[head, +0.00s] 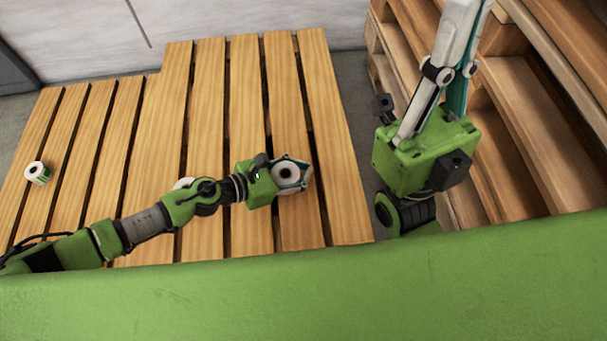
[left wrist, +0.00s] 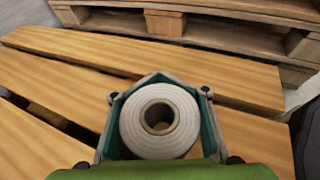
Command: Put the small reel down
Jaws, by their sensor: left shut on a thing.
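The small reel (head: 287,173) is a white roll with a dark core hole. My left gripper (head: 296,174) is shut on it over the slatted wooden pallet (head: 205,90). In the left wrist view the reel (left wrist: 160,122) sits between the two teal fingers, its round face and hole toward the camera. I cannot tell whether its underside touches the slats. My right gripper (head: 460,45) points up at the right, with white and teal fingers; its tips run out of the picture, so its opening is unclear.
Another white reel with a green label (head: 38,173) stands at the pallet's far left. A white round thing (head: 183,183) is partly hidden behind my left arm. Stacked wooden pallets (head: 560,95) stand at the right. The slats behind the gripper are bare.

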